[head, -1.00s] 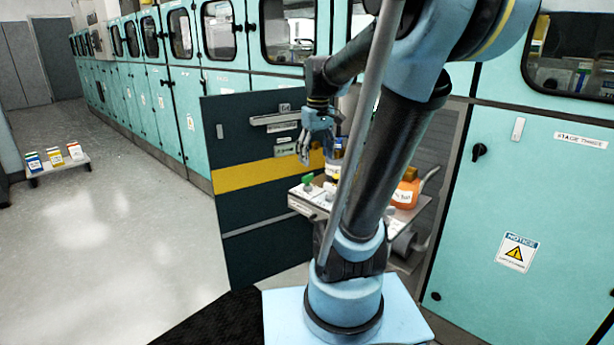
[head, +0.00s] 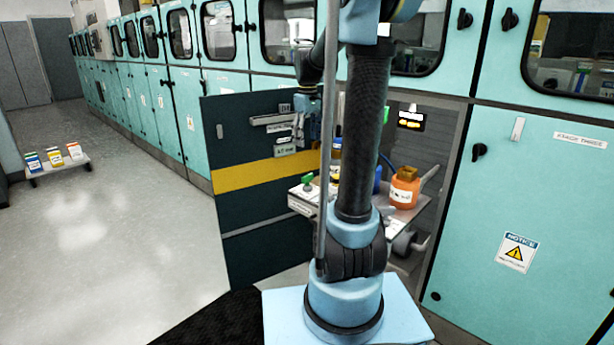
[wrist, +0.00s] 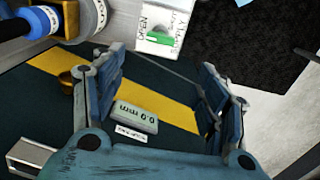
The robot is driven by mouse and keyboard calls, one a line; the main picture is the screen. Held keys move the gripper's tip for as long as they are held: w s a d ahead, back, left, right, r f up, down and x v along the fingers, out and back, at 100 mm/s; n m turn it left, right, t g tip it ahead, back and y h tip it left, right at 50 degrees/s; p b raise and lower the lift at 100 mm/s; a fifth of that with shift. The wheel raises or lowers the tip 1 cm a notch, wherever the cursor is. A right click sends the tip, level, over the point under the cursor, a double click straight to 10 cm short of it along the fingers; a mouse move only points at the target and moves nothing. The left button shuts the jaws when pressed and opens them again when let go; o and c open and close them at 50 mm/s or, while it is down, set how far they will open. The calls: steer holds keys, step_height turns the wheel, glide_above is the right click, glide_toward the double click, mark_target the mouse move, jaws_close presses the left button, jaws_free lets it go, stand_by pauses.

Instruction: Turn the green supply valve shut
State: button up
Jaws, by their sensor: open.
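The green supply valve (head: 307,181) sits on the front left corner of the pull-out shelf in the open cabinet. In the wrist view its green handle (wrist: 159,39) lies on a white plate (wrist: 165,30) marked OPEN, SHUT and SUPPLY, beyond my fingertips. My gripper (wrist: 155,75) is open, with nothing between its fingers. In the head view it is partly hidden behind my arm, near the inside of the dark cabinet door, above and behind the valve. The gripper and the valve are apart.
The dark open door (head: 248,225) with a yellow stripe stands left of the shelf (head: 400,212). An orange container (head: 404,188) and a blue bottle stand on the shelf. A low stand (head: 57,168) with several small boxes is far left. The floor between is clear.

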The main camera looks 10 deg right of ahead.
mark_target(308, 175)
step_height(308, 175, down, 15)
steer(key=shift+r, duration=0.15)
stand_by(0.4)
steer(key=c, duration=1)
